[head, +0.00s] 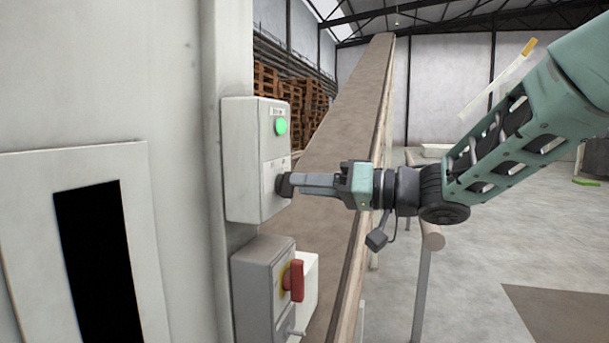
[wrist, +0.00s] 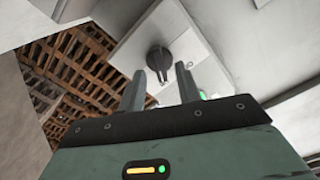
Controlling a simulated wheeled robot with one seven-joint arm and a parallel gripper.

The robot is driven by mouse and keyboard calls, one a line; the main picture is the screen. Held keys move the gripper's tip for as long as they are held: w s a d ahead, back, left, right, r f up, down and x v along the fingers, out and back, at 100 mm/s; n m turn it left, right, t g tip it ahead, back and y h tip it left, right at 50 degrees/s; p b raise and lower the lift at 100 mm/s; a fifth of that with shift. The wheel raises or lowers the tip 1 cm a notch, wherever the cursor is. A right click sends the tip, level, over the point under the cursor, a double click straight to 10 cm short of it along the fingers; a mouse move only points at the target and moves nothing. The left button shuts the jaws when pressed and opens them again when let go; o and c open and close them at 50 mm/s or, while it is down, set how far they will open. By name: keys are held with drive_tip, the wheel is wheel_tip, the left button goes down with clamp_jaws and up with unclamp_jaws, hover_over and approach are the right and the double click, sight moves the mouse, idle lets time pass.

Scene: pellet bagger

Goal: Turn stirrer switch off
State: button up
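A light grey control box (head: 242,160) on the machine wall carries a lit green lamp (head: 281,127) and, below it, a black rotary knob (wrist: 160,60). The small label above the lamp is too small to read. My gripper (head: 287,185) reaches in from the right, level with the knob, and partly hides it in the head view. In the wrist view my gripper (wrist: 161,72) is open, with one finger on each side of the knob's line and the knob at or just beyond the fingertips. I cannot tell whether they touch. A green glow (wrist: 202,95) shows beside the right finger.
Below is a second grey box (head: 262,280) with a red rotary handle (head: 296,281) on yellow. A panel with a black slot (head: 98,250) is at left. A sloping conveyor (head: 345,110) runs behind my gripper. Wooden pallets (head: 302,102) stand further back. Floor at right is mostly open.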

drive_tip(key=shift+w+a, duration=0.2)
drive_tip(key=shift+a, duration=0.4)
clamp_jaws()
drive_tip(key=shift+n, duration=0.3)
drive_tip(key=shift+s+f+n+b, duration=0.1)
drive_tip(key=shift+n+b, duration=4.8)
drive_tip(key=shift+n, duration=0.8)
